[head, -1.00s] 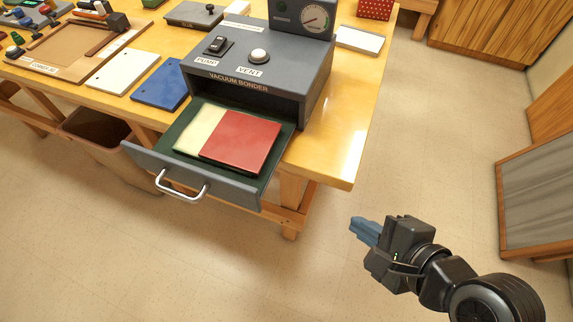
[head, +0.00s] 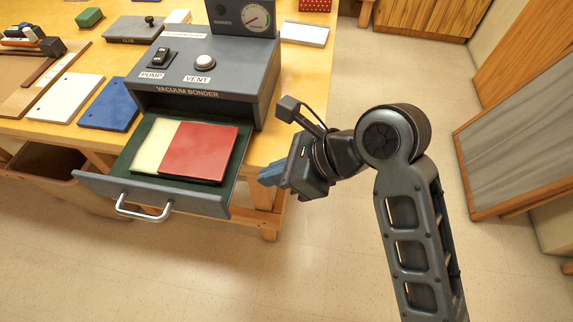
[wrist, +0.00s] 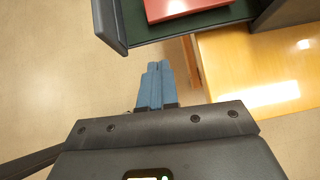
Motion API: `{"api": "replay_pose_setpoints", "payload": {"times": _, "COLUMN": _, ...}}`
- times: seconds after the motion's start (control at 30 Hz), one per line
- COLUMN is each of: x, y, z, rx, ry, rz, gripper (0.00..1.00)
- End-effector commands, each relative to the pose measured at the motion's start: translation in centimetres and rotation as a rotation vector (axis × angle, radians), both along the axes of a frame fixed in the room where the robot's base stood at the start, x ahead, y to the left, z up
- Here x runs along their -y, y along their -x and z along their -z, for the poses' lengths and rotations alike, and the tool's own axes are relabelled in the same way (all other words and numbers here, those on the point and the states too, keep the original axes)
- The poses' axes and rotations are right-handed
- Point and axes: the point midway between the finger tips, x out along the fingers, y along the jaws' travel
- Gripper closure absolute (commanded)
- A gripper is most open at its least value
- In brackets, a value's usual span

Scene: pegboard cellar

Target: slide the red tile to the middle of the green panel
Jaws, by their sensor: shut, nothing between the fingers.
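The red tile (head: 200,151) lies flat in the open drawer (head: 160,196) of the grey vacuum bonder. It covers part of a pale cream-yellow panel (head: 152,148), whose left strip shows. The drawer's floor (head: 226,180) is dark green; I see no other green panel. The tile's near edge also shows at the top of the wrist view (wrist: 185,8). My gripper (head: 266,177) has blue fingers, shut and empty. It is just right of the drawer's side wall, apart from the tile. The wrist view shows the shut fingers (wrist: 157,68) outside the drawer.
The bonder (head: 205,80) stands on the wooden bench above the drawer's back. A blue panel (head: 110,104), a white panel (head: 65,97) and a small green block (head: 89,17) are on the bench. A brown bin (head: 45,165) stands below. Floor in front is clear.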

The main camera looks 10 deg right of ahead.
Motion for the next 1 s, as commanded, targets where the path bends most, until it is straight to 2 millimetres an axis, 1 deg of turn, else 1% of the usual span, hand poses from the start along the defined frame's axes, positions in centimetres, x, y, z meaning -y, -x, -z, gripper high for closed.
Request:
{"api": "replay_pose_setpoints", "payload": {"times": 0.03, "x": -0.7, "y": -0.2, "z": 0.8, "rx": -0.003, "ry": 0.001, "rz": -0.002, "gripper": 1.00}}
{"api": "replay_pose_setpoints", "payload": {"times": 0.2, "x": -2.8, "y": -1.2, "z": 3.1, "rx": 0.000, "ry": 0.001, "rz": -0.002, "gripper": 1.00}}
{"api": "replay_pose_setpoints", "payload": {"times": 0.3, "x": -4.2, "y": -1.9, "z": 2.7, "rx": 0.004, "ry": 0.001, "rz": -0.003, "gripper": 1.00}}
{"api": "replay_pose_setpoints", "payload": {"times": 0.43, "x": -5.5, "y": -2.4, "z": 2.8, "rx": 0.003, "ry": 0.001, "rz": -0.002, "gripper": 1.00}}
{"api": "replay_pose_setpoints", "payload": {"times": 0.6, "x": -6.2, "y": -2.7, "z": 2.9, "rx": 0.002, "ry": 0.002, "rz": 0.000, "gripper": 1.00}}
{"api": "replay_pose_setpoints", "payload": {"times": 1.0, "x": -6.3, "y": -2.8, "z": 2.8, "rx": 0.002, "ry": 0.002, "rz": 0.001, "gripper": 1.00}}
